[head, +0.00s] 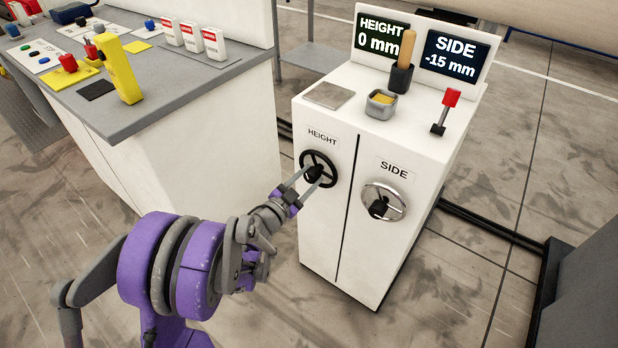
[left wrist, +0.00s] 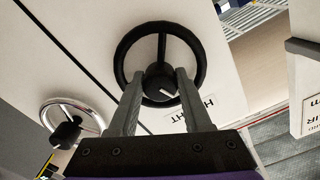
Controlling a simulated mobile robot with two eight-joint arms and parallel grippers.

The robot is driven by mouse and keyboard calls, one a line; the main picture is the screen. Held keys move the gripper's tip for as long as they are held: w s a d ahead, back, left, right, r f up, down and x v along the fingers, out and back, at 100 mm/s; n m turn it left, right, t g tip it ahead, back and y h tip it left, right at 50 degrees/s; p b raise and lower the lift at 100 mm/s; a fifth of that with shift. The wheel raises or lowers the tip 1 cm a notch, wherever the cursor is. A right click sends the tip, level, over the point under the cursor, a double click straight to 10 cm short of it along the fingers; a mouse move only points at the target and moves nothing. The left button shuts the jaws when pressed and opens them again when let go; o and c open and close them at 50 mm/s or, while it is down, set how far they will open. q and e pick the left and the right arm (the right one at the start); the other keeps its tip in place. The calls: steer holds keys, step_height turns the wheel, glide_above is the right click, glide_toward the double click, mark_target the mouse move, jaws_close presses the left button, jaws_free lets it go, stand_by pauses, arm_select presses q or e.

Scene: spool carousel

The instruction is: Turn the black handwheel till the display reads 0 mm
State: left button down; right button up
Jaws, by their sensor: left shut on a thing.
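The black handwheel (head: 331,166) sits on the white cabinet's front under the HEIGHT label. It fills the upper middle of the left wrist view (left wrist: 203,62). My left gripper (head: 308,177) is at this wheel, its two fingers shut on the hub at the centre; the fingers (left wrist: 158,95) show on either side of the hub. The HEIGHT display (head: 378,37) on top of the cabinet reads 0 mm. The SIDE display (head: 452,57) reads -15 mm. My right gripper is not in view.
A chrome handwheel (head: 401,196) with a black hub is right of the black one, under the SIDE label. The cabinet top holds a red-knobbed lever (head: 444,110), a grey cup (head: 381,104) and a wooden-handled tool (head: 406,50). A grey-topped counter (head: 185,80) stands at left.

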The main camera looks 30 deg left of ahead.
arm_select(q)
steer(key=shift+n, duration=0.6)
steer(key=shift+c, duration=1.7)
jaws_free()
steer(key=s, duration=1)
steer(key=shift+s+a+p, duration=0.35)
steer(key=shift+s+a, duration=0.05)
